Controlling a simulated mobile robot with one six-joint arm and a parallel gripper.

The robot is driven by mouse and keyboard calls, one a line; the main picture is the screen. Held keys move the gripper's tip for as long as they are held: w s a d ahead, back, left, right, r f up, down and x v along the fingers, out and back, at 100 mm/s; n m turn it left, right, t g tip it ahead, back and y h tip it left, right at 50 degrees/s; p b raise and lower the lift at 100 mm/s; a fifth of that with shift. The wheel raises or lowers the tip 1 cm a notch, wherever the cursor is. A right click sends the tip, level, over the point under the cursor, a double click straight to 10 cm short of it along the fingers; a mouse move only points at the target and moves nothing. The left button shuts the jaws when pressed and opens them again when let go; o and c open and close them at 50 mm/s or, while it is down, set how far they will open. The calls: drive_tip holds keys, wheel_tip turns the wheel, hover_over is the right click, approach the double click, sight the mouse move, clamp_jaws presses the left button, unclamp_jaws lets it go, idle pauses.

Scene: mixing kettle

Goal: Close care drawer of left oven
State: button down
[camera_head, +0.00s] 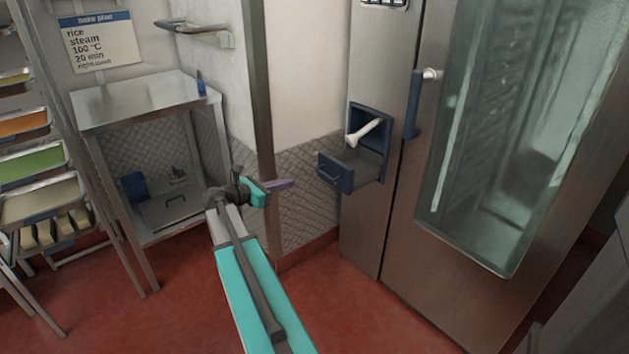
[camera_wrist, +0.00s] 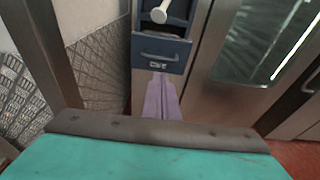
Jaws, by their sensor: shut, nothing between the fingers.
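The care drawer (camera_head: 335,173) is a small dark blue drawer with a bar handle, pulled out from a blue-framed recess in the oven's (camera_head: 402,230) front panel. A white rod-shaped piece (camera_head: 363,132) shows in the recess above it. In the wrist view the drawer front (camera_wrist: 160,54) is straight ahead, with the white piece (camera_wrist: 166,12) behind it. My gripper (camera_head: 288,183) has purple fingers, shut and empty, left of the drawer and apart from it in the head view. In the wrist view the fingertips (camera_wrist: 161,78) appear just below the drawer front.
The glass oven door (camera_head: 505,130) with its blue handle (camera_head: 412,104) is shut, right of the drawer. A metal table (camera_head: 140,100) and a rack of coloured trays (camera_head: 30,160) stand at the left. Red floor (camera_head: 350,300) is clear before the oven.

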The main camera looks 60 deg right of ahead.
sight(323, 175)
drive_tip(key=shift+f, duration=0.1)
drive_tip(key=b+x, duration=0.2)
drive_tip(key=x, duration=1.2)
drive_tip(key=shift+b, duration=0.35)
